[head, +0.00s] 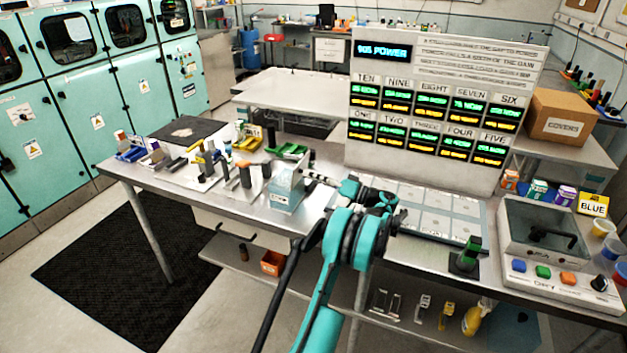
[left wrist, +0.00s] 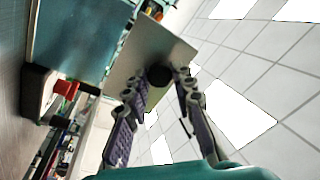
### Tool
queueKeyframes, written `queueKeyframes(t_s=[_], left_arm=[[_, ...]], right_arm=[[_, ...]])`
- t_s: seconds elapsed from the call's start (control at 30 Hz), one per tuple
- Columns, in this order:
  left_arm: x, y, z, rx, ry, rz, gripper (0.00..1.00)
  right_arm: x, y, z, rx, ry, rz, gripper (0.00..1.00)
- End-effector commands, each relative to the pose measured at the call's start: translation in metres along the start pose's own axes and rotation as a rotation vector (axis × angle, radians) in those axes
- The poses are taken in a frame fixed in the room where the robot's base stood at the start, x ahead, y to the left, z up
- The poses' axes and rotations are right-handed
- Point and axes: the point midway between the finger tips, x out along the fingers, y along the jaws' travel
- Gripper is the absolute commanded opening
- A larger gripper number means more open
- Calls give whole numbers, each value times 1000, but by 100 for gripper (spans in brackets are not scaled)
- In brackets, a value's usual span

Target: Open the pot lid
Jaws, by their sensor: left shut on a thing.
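The pot (head: 284,203) is a small pale blue-grey box near the front edge of the workbench, in the middle of the head view. In the left wrist view its blue-grey side (left wrist: 75,40) fills the upper left. Its lid (left wrist: 150,45) is a flat grey plate with a round dark knob (left wrist: 160,76). My left gripper (head: 311,178) reaches the pot from the right. In the left wrist view the fingers (left wrist: 158,82) are shut on the knob from both sides. The lid stands out at an angle from the box. My right gripper is not in view.
Small tools and cylinders (head: 244,174) crowd the bench left of the pot. A white tray (head: 425,215) and a tall display panel (head: 430,140) stand to the right. A lidded machine with coloured buttons (head: 550,245) is at far right. The floor mat (head: 130,275) is clear.

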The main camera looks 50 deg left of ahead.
Motion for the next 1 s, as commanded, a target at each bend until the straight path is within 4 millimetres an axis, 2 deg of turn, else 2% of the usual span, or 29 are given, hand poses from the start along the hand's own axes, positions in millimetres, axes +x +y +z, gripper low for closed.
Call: queueKeyframes(t_s=[0.4, 0.43, 0.5, 0.83, 1.0], left_arm=[[0, 0, 0, -1, 6, -3, 0], [0, 0, -1, -1, 6, -3, 33], [0, 0, 0, -1, 5, -3, 46], [-3, 1, 0, -1, 5, -2, 46], [-25, 1, -1, -1, 7, 0, 46]], right_arm=[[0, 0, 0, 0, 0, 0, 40], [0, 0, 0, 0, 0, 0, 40], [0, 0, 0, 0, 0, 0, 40], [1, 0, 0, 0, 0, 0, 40], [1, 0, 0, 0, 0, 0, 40]])
